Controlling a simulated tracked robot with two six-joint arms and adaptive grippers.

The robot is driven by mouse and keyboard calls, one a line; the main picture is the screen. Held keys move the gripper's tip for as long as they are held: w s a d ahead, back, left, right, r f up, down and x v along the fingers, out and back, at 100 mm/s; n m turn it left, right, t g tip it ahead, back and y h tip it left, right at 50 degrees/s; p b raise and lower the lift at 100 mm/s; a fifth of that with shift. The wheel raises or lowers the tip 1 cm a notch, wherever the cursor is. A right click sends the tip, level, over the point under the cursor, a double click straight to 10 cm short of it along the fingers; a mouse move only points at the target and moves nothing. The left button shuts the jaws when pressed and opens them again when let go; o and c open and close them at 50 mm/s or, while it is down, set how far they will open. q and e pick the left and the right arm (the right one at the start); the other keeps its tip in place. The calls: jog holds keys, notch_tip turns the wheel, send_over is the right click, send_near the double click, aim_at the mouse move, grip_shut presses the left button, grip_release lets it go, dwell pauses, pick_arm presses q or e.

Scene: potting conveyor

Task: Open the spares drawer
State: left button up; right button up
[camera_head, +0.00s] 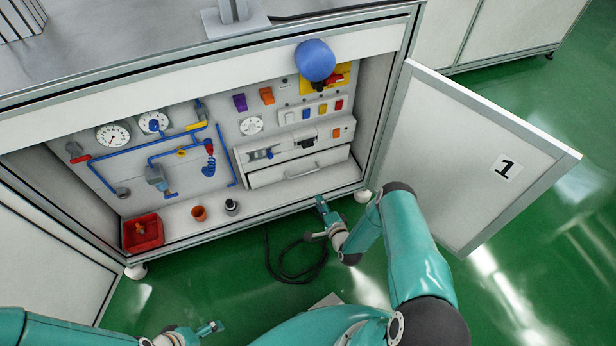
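The spares drawer (275,176) is a wide white front with a bar handle (302,172), low on the right inside the open cabinet. It looks shut, its front in line with the panel above it. My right gripper (321,203) is in front of the cabinet's lower edge, below and a little right of the handle, apart from it. It is too small to tell whether its fingers are open. My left gripper (213,327) is low over the green floor, well away from the drawer, and its finger state is also unclear.
The open door (470,150) marked 1 stands right of my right arm. A black cable (290,278) lies coiled on the green floor.

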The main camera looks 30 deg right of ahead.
jog(key=b, duration=0.7)
send_near(306, 174)
jog(key=x, duration=0.9)
jog(key=shift+w+d+f, duration=0.15)
jog(key=shift+f, duration=0.3)
jog(key=shift+w+d+m, duration=0.15)
jog(key=shift+w+m, duration=0.15)
jog(key=shift+w, duration=0.15)
jog(key=shift+r, duration=0.1)
grip_shut()
